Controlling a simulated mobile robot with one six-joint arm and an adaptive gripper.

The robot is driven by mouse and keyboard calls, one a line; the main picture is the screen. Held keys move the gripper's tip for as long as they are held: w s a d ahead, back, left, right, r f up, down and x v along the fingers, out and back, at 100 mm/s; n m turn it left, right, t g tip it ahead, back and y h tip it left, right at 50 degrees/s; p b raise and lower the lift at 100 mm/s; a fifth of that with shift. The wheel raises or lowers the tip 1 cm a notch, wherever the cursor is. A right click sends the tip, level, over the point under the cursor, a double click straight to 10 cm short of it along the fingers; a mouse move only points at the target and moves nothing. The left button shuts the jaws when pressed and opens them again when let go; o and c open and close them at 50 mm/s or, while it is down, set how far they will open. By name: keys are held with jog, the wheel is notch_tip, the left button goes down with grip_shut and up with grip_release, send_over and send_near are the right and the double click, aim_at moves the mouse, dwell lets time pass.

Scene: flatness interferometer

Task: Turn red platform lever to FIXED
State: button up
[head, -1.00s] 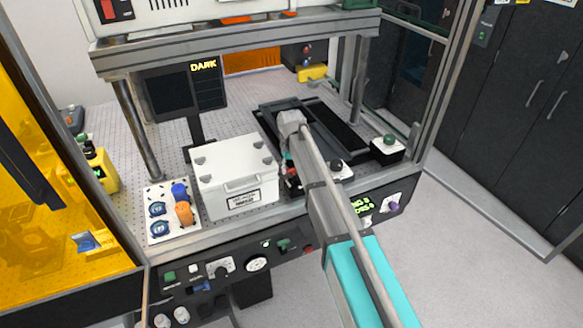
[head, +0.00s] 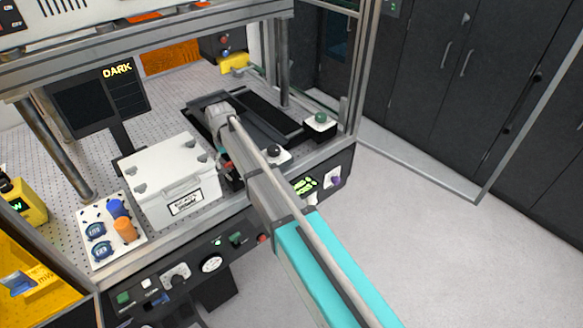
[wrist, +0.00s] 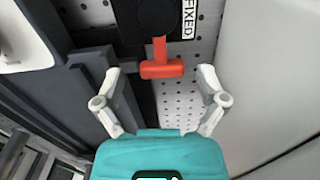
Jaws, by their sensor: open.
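The red lever (wrist: 161,68) shows in the wrist view at upper middle. Its stem runs up to a dark round hub on a black plate, and a white label reading FIXED (wrist: 189,18) lies to the right of the stem. My gripper (wrist: 163,84) is open and empty, with one finger on each side of the lever's red bar and no visible contact. In the head view my arm reaches over the bench, and a bit of red (head: 228,165) shows beside it; the fingers are mostly hidden there.
A white box (head: 168,185) stands left of my arm. A dark rail stage (head: 265,115) lies beyond it. A green-button box (head: 320,124) stands at the right bench edge. A tray with goggles (head: 108,235) is at left. Frame posts flank the bench.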

jog(key=shift+d+m, duration=0.1)
jog(key=shift+m, duration=0.2)
jog(key=shift+w+d+m, duration=0.25)
jog(key=shift+d+m, duration=0.2)
jog(key=shift+m, duration=0.75)
jog(key=m, duration=0.2)
jog(key=d+m, duration=0.1)
jog(key=m, duration=0.1)
jog(key=shift+w+d, duration=0.1)
jog(key=shift+d, duration=0.2)
notch_tip(320, 180, up, 14)
jog(key=p, duration=1.4)
jog(key=s+d+f+m+b, duration=0.1)
jog(key=s+d+f+b, duration=0.1)
jog(key=s+d, duration=0.2)
jog(key=s+d+f+m+b, duration=0.1)
jog(key=s+d+f+b, duration=0.2)
jog(key=d, duration=0.8)
jog(key=s+d+f+m+b, duration=0.1)
jog(key=s+d+f+b, duration=0.1)
jog(key=s+d, duration=0.5)
jog(key=shift+d+f+b, duration=0.35)
jog(key=shift+d, duration=0.4)
